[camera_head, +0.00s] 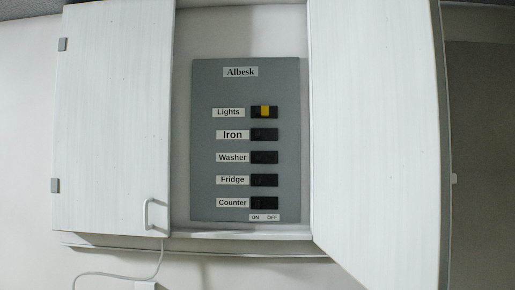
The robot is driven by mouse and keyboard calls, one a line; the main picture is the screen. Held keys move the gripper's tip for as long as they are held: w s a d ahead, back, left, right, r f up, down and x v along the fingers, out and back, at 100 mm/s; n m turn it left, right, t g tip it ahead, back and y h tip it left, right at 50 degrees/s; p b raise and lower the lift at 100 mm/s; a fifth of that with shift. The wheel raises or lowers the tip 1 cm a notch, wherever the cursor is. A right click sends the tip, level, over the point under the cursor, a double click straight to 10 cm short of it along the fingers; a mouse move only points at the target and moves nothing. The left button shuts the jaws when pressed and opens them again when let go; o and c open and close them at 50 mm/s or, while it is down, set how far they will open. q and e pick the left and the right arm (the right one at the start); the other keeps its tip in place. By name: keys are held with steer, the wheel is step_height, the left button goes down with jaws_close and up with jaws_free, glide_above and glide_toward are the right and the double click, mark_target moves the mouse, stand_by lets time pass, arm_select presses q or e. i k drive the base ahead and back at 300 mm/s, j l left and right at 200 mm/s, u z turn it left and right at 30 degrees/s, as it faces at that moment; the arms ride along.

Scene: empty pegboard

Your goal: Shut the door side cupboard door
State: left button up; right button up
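A white wall cupboard with two doors fills the middle of the head view. The right cupboard door (380,130) stands open, swung out towards me, with its inner face showing and its far edge near the dark area at the right. The left cupboard door (112,120) lies across the left part of the cupboard and looks shut or nearly so. It has a handle (149,214) at its lower right corner and hinges at its left edge. Neither of my grippers is in view.
A grey switch panel (202,140) labelled Albesk, with several labelled black switches and a yellow piece on Lights, sits in the cupboard opening. A white cable (120,275) hangs below the left door. A dark area (485,150) lies beyond the right door.

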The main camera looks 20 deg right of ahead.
mark_target(382, 201)
steer(key=l, duration=1.2)
steer(key=i+l+u, duration=0.15)
steer(key=l, duration=1.1)
